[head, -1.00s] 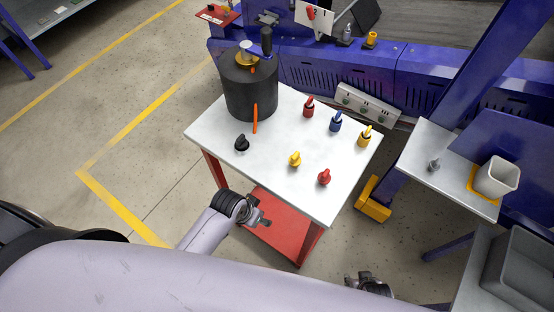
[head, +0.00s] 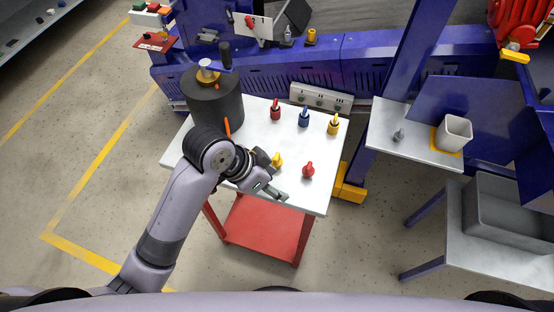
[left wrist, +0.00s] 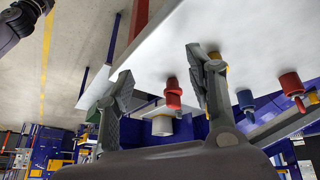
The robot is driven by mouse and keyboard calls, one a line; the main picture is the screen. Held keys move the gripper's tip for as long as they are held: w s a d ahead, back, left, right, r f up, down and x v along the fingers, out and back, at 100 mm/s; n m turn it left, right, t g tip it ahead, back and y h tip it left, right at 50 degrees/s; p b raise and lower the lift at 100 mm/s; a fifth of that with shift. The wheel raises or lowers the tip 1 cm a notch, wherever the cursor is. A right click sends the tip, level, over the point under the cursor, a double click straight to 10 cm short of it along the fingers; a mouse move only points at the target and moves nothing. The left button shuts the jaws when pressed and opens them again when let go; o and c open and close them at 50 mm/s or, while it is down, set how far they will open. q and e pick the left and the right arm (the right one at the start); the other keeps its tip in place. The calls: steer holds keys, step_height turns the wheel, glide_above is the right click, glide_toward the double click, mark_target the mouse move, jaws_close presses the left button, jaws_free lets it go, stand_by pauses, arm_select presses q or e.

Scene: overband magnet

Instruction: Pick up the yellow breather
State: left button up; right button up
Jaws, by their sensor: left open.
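Two yellow-topped pieces stand on the white table (head: 305,195). The yellow piece in the front row (head: 277,160) is next to my left gripper. The other yellow piece (head: 333,125) ends the back row. My left gripper (head: 268,176) is open and low over the table's front part, its far finger close beside the front yellow piece. In the left wrist view the open fingers (left wrist: 163,90) have a red piece (left wrist: 173,94) showing beyond and between them. A bit of yellow shows behind the right finger; I cannot tell which piece it is. My right gripper is out of view.
A red piece (head: 308,170) stands right of the front yellow one. A red (head: 275,112) and a blue piece (head: 303,117) stand in the back row. A black cylinder (head: 215,100) fills the table's back left. A side shelf holds a white cup (head: 453,134).

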mark_target(276, 156)
arm_select(q)
steer(key=w+r+m+g+y, duration=0.1)
steer(key=w+r+m+y, duration=0.3)
steer(key=r, duration=0.4)
steer(key=w+r+m+g+y, duration=0.1)
steer(key=w+r+m, duration=0.3)
steer(key=r+m, duration=0.25)
steer(key=f, duration=0.3)
steer(key=f+p, duration=0.1)
steer(key=f, duration=0.3)
steer(key=f+p, duration=0.1)
steer(key=f, duration=0.3)
steer(key=shift+d+f, duration=0.1)
steer(key=shift+d, duration=0.25)
step_height(276, 156, down, 4)
steer(key=shift+f+p, duration=0.1)
steer(key=shift+p, duration=0.85)
steer(key=shift+f, duration=0.5)
jaws_close()
